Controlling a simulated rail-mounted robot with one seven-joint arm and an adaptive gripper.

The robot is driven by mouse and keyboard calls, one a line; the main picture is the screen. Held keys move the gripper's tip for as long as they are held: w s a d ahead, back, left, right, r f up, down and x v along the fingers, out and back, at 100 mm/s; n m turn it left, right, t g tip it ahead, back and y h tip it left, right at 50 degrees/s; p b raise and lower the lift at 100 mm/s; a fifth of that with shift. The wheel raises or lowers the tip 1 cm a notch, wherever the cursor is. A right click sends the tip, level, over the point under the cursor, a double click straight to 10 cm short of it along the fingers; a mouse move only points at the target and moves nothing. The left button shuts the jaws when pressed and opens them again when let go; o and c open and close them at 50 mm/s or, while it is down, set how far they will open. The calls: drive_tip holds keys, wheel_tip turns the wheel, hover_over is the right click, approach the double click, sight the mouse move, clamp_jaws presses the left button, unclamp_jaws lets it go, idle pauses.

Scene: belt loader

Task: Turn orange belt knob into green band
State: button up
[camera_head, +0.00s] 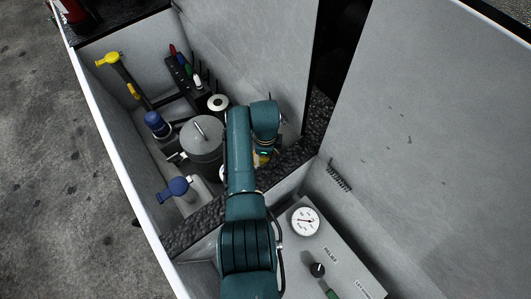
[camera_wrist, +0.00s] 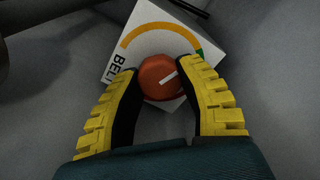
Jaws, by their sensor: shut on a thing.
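The orange-red belt knob (camera_wrist: 158,86) sits on a white plate (camera_wrist: 113,73) with black lettering that starts "BEL". The right finger covers the plate just below the green band. In the head view only a bit of yellow finger (camera_head: 262,158) shows under my teal arm, and the knob is hidden there.
A grey lidded canister (camera_head: 203,140) stands left of my arm. Blue-handled valves (camera_head: 174,188) (camera_head: 157,124) and a yellow-handled lever (camera_head: 107,60) are farther left. A rack of coloured tools (camera_head: 184,75) is behind. A gauge panel (camera_head: 330,262) is at the front right.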

drive_tip(key=m, duration=0.3)
drive_tip(key=shift+s+f+m, duration=0.15)
drive_tip(key=shift+f+m, duration=0.05)
drive_tip(key=shift+m, duration=2)
drive_tip(key=o, duration=1.2)
drive_tip(key=shift+o, duration=0.2)
drive_tip(key=shift+r, duration=0.1)
